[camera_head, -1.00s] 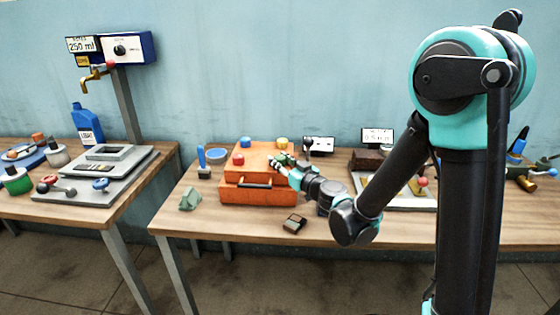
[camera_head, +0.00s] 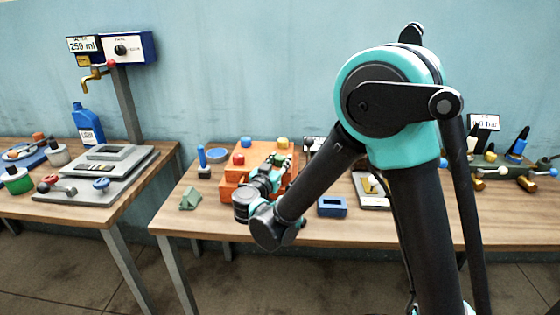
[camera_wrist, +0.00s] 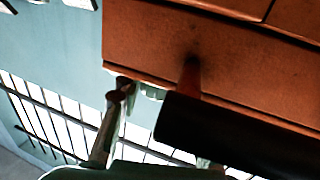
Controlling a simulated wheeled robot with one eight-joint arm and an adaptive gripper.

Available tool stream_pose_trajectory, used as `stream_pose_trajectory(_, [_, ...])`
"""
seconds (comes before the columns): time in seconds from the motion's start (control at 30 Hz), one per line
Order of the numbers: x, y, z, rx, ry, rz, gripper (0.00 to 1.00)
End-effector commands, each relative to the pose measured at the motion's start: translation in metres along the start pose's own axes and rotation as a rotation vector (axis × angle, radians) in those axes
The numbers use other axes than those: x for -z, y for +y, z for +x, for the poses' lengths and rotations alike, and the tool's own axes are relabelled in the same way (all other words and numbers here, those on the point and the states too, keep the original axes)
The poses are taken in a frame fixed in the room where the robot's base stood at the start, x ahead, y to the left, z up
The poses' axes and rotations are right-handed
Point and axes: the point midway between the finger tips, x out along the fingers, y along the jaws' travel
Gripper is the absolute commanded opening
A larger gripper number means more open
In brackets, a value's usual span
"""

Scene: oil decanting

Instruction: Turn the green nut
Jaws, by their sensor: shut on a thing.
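The orange box (camera_head: 233,174) stands on the middle table. Its top carries a red nut (camera_head: 238,159), a blue nut (camera_head: 246,143) and a yellow nut (camera_head: 282,142). My gripper (camera_head: 281,160) reaches over the front right part of the top, where its fingers are shut around the green nut. The nut itself is mostly hidden by the fingers, and I cannot tell its turn angle. In the wrist view, my gripper (camera_wrist: 125,90) is at the edge of the orange box (camera_wrist: 230,60), and the box's black handle (camera_wrist: 235,130) covers part of it.
A blue frame (camera_head: 331,207) lies right of my arm. A grey-green block (camera_head: 190,199), a blue-handled tool (camera_head: 203,160) and a blue bowl (camera_head: 217,155) stand left of the box. The left table holds a grey plate (camera_head: 120,165) and a blue bottle (camera_head: 88,124). The table's front left is clear.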

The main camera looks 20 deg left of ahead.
Motion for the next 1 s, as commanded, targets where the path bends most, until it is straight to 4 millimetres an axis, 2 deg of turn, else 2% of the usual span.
stream_pose_trajectory(0.4, [0.0,-0.0017,0.0008,-0.264,0.0,0.0,0.05])
stream_pose_trajectory(1.0, [0.0003,-0.0004,0.0013,-0.338,0.001,0.0,0.06])
